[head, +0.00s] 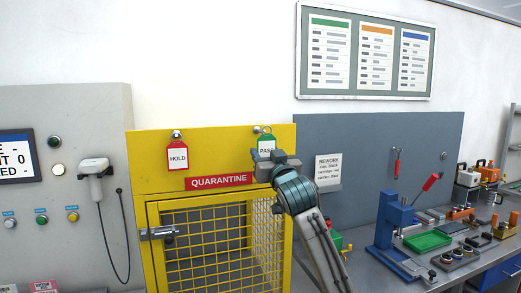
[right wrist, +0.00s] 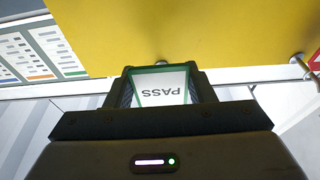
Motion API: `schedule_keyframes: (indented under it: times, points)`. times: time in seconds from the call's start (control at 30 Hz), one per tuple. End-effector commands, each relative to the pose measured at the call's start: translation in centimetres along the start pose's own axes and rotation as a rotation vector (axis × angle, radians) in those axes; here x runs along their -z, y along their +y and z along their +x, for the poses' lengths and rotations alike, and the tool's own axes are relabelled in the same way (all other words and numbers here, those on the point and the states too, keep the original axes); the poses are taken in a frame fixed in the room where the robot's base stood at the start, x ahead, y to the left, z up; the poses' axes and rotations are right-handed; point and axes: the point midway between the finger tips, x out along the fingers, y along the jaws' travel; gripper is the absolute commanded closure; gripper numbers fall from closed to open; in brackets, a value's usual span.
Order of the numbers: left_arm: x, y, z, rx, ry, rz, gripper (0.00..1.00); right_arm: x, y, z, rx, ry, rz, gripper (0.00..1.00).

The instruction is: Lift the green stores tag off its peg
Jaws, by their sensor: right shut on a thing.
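The green stores tag (head: 266,141), with a white face reading PASS, is at the upper right of the yellow quarantine panel. My right gripper (head: 268,157) is shut on it. In the right wrist view the tag (right wrist: 162,88) shows upside down between the two fingers (right wrist: 162,92). Its peg (head: 257,129) is beside the tag's top in the head view. The peg (right wrist: 162,62) also shows just beyond the tag in the right wrist view. I cannot tell whether the tag's loop is clear of the peg. My left gripper is not in view.
A red HOLD tag (head: 178,156) hangs on another peg to the left. Below is the QUARANTINE sign (head: 218,181) and a yellow mesh cage (head: 152,215). A grey board (head: 380,130) and a bench with a blue press (head: 385,225) stand to the right.

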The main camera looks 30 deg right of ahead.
Motion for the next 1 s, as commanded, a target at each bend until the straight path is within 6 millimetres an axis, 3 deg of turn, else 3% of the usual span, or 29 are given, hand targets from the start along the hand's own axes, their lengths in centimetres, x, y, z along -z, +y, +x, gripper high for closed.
schedule_keyframes:
  times: [1.0]
  points:
    - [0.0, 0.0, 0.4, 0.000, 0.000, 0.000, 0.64, 1.0, 0.0, -3.7, 0.001, -0.002, 0.001, 0.69]
